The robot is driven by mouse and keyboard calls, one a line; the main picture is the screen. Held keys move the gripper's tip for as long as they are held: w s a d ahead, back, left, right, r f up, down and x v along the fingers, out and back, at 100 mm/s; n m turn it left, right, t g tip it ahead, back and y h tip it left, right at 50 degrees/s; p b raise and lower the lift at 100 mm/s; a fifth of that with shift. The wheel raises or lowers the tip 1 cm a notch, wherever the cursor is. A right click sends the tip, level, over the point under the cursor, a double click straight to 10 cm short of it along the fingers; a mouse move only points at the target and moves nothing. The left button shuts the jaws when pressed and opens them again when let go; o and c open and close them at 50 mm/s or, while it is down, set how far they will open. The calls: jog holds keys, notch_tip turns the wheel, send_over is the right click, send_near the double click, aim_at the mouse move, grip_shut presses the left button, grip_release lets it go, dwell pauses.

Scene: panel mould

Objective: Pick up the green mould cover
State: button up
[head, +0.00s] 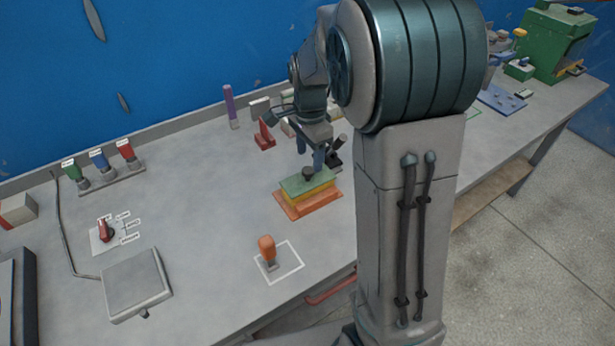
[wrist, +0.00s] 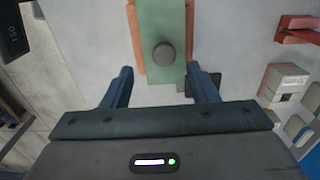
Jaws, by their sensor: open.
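The green mould cover (head: 304,183) is a flat green plate with a dark round knob on top. It lies on a yellow layer over an orange base (head: 301,204) on the bench. In the wrist view the cover (wrist: 157,20) runs up and out of the frame, with its knob (wrist: 164,55) showing. My gripper (head: 318,160) is above the cover, close to the knob in the head view.
A stamp with an orange handle (head: 267,250) stands in a white outlined square in front. A red bracket (head: 264,136) and a purple stick (head: 230,106) stand behind.

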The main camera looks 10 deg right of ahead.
aim_at(308, 169)
jog(key=shift+w+a+f+p, duration=0.1)
jog(key=shift+f+p, duration=0.15)
jog(key=shift+f, duration=1.35)
jog(key=shift+w+f+p, duration=0.1)
jog(key=shift+f+p, duration=0.15)
jog(key=shift+f, duration=1.3)
jog(key=shift+c, duration=0.2)
jog(key=c, duration=1)
